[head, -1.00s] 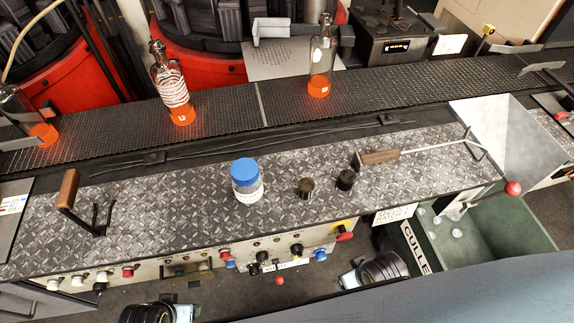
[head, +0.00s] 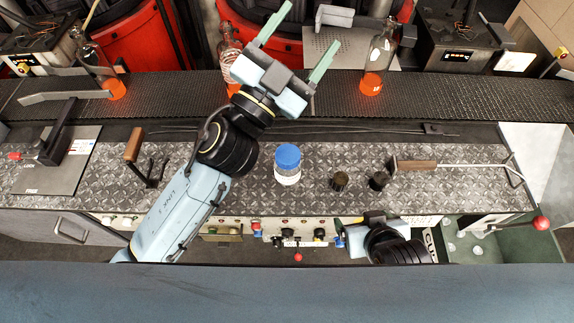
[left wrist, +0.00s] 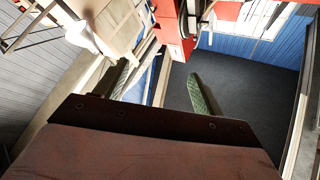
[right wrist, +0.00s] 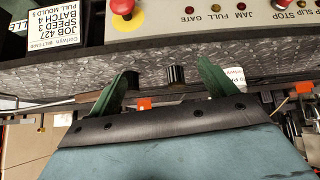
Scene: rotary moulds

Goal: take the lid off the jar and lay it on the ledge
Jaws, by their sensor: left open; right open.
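The jar (head: 288,177) is clear with pale contents and stands upright on the diamond-plate ledge (head: 225,180). Its blue lid (head: 288,155) sits on top of it. My left gripper (head: 313,23) is open and empty, above the belt's far side, beyond the jar and apart from it. Its spread fingers also show in the left wrist view (left wrist: 162,72), with no jar between them. My right gripper (right wrist: 167,66) is open and empty in the right wrist view. In the head view my right wrist is low at the ledge's front, right of the jar; its fingers are hard to make out.
Two small dark pots (head: 339,181) (head: 378,181) stand right of the jar. Bottles with orange bottoms (head: 372,82) stand on the dark belt (head: 450,95). Bare ledge lies between the pots.

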